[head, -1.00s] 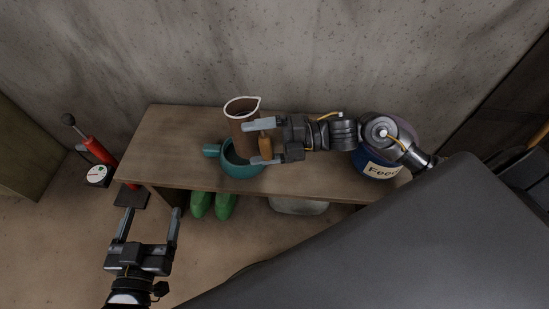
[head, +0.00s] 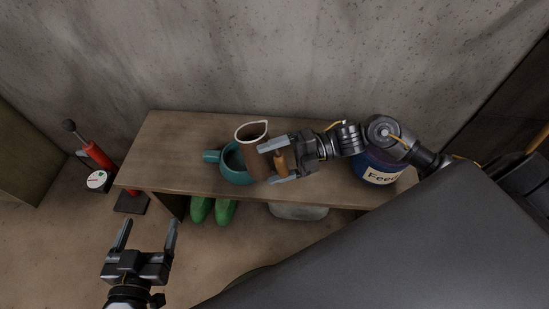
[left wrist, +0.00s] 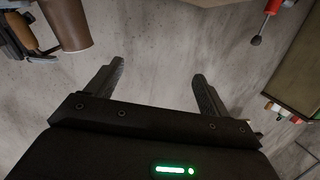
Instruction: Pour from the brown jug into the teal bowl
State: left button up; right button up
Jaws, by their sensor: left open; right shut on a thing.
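The brown jug (head: 253,144), with a pale rim, is at the right side of the teal bowl and partly overlaps it in the head view. I cannot tell whether the jug touches the bench or what either vessel contains. My left gripper (head: 147,224) is open and empty in front of the bench. The jug also shows in the left wrist view (left wrist: 66,20).
The wooden bench (head: 170,150) stands against a concrete wall. A blue feed container (head: 372,171) is at its right end, beside my right arm. Green boots (head: 212,210) and a pale basin (head: 298,211) are below. A red pump-like tool (head: 97,154) stands left. The bench's left end is clear.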

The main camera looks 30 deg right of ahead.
pick_arm(q)
jog(key=s+a+f+n+g+y+p, duration=0.2)
jog(key=s+a+f+g+y+p, duration=0.2)
jog(key=s+a+f+g, duration=0.5)
jog(key=shift+a+f+n+y, duration=0.4)
jog(key=shift+a+f+y, duration=0.15)
jog(key=shift+y, duration=0.35)
pick_arm(e)
jog(key=f+m+h, duration=0.1)
jog(key=f+m+g, duration=0.1)
jog(key=m, duration=0.1)
jog(key=shift+w+a+h, duration=0.1)
jog(key=shift+w+h, duration=0.15)
jog(key=shift+h, duration=0.15)
pick_arm(q)
jog(key=shift+f, duration=0.2)
pick_arm(e)
jog(key=shift+f, duration=0.3)
pick_arm(q)
jog(key=shift+w+d+r, duration=0.35)
jog(key=shift+w+d, duration=0.05)
jog(key=shift+w, duration=0.2)
dwell(0.5)
